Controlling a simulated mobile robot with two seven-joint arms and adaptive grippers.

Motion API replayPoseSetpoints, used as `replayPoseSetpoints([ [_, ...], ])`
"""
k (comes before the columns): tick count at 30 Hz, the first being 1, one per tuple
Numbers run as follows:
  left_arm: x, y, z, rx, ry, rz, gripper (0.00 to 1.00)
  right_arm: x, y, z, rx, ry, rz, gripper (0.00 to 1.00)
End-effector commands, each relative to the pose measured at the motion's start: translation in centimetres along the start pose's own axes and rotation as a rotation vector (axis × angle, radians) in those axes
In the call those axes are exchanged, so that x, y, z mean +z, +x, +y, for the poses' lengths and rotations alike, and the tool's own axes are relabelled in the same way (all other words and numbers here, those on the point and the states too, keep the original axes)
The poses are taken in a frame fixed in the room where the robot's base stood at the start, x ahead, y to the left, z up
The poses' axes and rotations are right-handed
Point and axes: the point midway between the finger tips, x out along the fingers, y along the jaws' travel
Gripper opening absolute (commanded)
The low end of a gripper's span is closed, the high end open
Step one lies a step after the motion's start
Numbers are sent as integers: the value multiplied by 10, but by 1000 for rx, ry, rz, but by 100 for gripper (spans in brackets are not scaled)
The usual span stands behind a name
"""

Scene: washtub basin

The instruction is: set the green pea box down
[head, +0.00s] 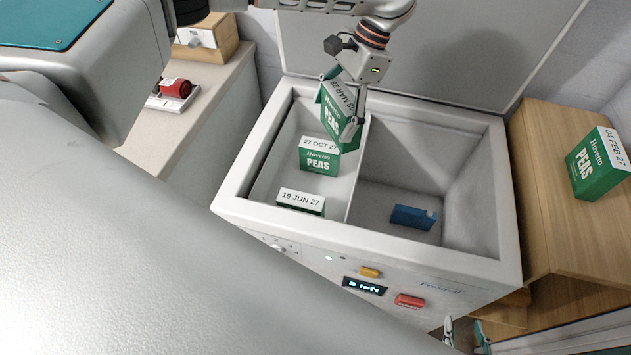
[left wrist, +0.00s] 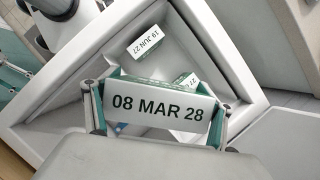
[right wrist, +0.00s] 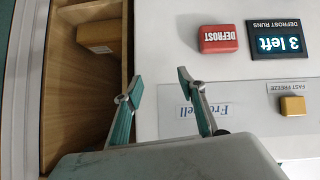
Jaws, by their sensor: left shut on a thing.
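My left gripper (head: 343,98) is shut on a green pea box (head: 336,112) with a white top dated 08 MAR 28. The held box is tilted, over the back of the freezer's left compartment near the divider (head: 357,180). In the left wrist view the fingers (left wrist: 158,110) grip the box (left wrist: 160,107) by its two ends. In the left compartment stand a pea box dated 27 OCT 27 (head: 319,158) and one dated 19 JUN 27 (head: 300,202). My right gripper (head: 465,334) is open and empty by the freezer's front; its fingers (right wrist: 158,85) are apart.
The white freezer (head: 505,190) has a raised lid behind it. Its right compartment holds a small blue box (head: 412,217); much of its floor is bare. A pea box dated 04 FEB 27 (head: 597,165) stands on the wooden surface (head: 548,150) at right. A red defrost button (right wrist: 218,39) is on the front.

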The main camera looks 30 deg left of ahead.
Motion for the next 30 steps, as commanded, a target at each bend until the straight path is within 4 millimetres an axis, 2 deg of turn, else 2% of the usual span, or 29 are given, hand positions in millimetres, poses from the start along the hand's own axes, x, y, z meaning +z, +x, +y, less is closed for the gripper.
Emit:
replayPoseSetpoints([
  [3, -19, 7, -12, -74, 178, 1, 38, 4, 5, 3, 1, -15, 9, 40],
  [12, -54, 20, -45, -250, 612, 3, 38, 14, 16, 1, 1, -24, 17, 40],
  [22, -85, 35, -82, -421, 1035, 5, 38, 19, 26, -3, -1, -24, 33, 40],
  [30, -105, 50, -110, -543, 1339, 7, 38, 33, 33, -7, -5, -26, 27, 40],
])
